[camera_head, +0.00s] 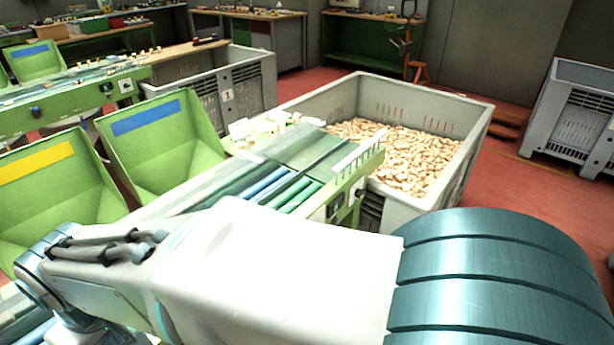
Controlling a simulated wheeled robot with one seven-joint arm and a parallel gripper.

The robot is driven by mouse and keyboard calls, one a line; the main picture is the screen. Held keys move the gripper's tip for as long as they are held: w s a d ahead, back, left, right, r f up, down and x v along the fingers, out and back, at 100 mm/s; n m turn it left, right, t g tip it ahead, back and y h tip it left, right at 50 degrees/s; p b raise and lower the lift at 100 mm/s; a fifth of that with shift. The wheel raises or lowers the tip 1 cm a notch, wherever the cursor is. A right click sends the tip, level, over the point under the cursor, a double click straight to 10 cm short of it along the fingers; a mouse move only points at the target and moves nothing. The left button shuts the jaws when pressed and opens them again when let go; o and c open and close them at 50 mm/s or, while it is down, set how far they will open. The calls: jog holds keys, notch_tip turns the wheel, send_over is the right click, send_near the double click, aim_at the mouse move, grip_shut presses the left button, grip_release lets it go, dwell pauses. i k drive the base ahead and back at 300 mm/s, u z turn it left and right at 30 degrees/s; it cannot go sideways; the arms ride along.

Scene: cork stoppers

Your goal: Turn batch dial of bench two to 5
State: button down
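A green bench with rollers (295,193) runs from the lower left to the middle, partly hidden by my arm. On its end face is a small pale plate with a dark mark (357,189); I cannot tell whether it is a dial. A second green bench (60,112) stands at the left, with a black and white square fitting (126,86) that may be a dial. No setting or bench number can be read on either. My white arm crosses the foreground. My gripper's fingers are not in view.
A grey crate full of corks (470,150) stands beyond the near bench. Another grey crate marked 1 (262,90) is behind it. Green bins with blue (180,150) and yellow (75,205) labels are at the left. Red floor (510,190) is open at the right.

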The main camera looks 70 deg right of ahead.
aim_at(359, 193)
jog(key=z, duration=2.65)
jog(key=k, duration=0.4)
jog(key=z, duration=0.7)
jog(key=i, duration=1.3)
jog(key=u, duration=0.45)
